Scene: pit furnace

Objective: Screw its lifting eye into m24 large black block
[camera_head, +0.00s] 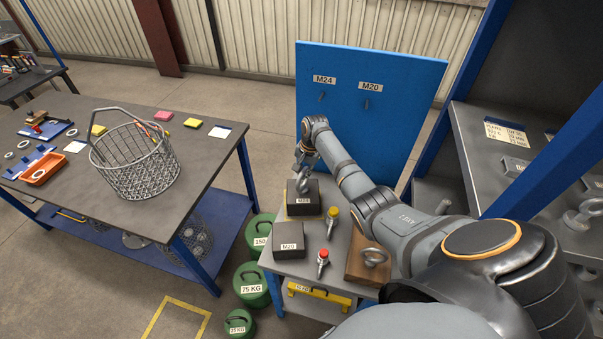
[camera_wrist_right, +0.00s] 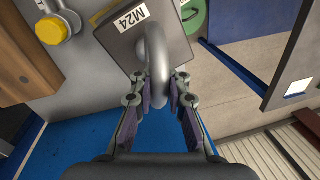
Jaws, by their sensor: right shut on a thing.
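The large black M24 block (camera_head: 300,209) stands at the back of the small grey table; its white label shows in the wrist view (camera_wrist_right: 123,18). A grey steel lifting eye (camera_head: 309,184) is upright at the block's top, and its ring shows in the wrist view (camera_wrist_right: 158,55). My right gripper (camera_head: 307,161) is shut on the ring from above, with a pad on each side of it (camera_wrist_right: 160,92). The shank is hidden, so I cannot tell how far it sits in the block. My left gripper is not in view.
The M20 block (camera_head: 288,234) stands in front, beside yellow-topped (camera_head: 333,213) and red-topped (camera_head: 323,257) fittings. Another lifting eye (camera_head: 375,258) sits on a wooden block (camera_head: 357,268). A blue board (camera_head: 372,100) stands behind. Green weights (camera_head: 252,285) are on the floor at left.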

